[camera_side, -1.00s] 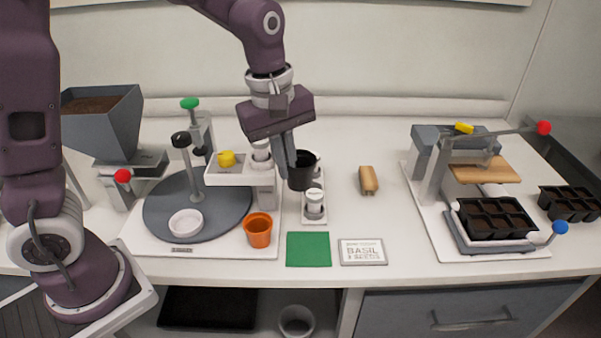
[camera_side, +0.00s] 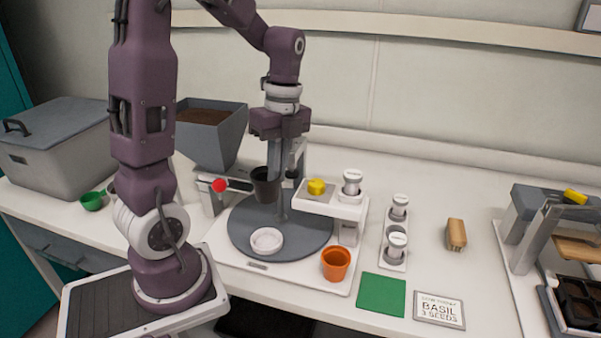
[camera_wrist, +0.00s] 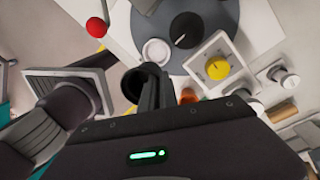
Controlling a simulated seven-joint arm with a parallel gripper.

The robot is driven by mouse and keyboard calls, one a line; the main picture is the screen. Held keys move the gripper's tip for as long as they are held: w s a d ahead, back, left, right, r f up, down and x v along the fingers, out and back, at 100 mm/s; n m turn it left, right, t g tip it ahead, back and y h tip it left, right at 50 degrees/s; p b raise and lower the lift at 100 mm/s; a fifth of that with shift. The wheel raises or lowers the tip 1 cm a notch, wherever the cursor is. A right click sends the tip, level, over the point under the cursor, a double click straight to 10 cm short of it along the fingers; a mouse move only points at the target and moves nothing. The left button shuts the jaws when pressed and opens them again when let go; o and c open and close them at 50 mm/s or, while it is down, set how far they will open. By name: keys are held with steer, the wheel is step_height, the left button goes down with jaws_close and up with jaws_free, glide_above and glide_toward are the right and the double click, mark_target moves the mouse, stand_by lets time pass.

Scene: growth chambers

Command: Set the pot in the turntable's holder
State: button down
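The black pot (camera_side: 264,187) hangs upright from my gripper (camera_side: 273,172), which is shut on its rim. It is above the left part of the grey turntable (camera_side: 245,228), clear of it. In the wrist view the pot (camera_wrist: 138,82) shows at the fingertips (camera_wrist: 152,88). The holder, a white round cup (camera_side: 267,240), sits empty at the front of the turntable, below the pot in the side view. The holder (camera_wrist: 156,51) also shows beyond the pot in the wrist view. The pot's inside is mostly hidden.
A red ball-ended lever (camera_side: 219,186) is just left of the pot. A soil hopper (camera_side: 212,132) stands behind. A white stand with a yellow knob (camera_side: 316,187) and an orange pot (camera_side: 336,264) are to the right. A post rises from the turntable's middle.

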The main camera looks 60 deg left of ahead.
mark_target(274, 188)
steer(key=shift+s+a+m, duration=0.25)
steer(key=shift+s+m, duration=0.15)
steer(key=shift+m, duration=0.3)
step_height(274, 188, down, 12)
steer(key=shift+r, duration=0.25)
steer(key=shift+f, duration=0.9)
stand_by(0.6)
steer(key=c, duration=1.6)
jaws_free()
steer(key=shift+o, duration=0.2)
steer(key=shift+r, duration=4.3)
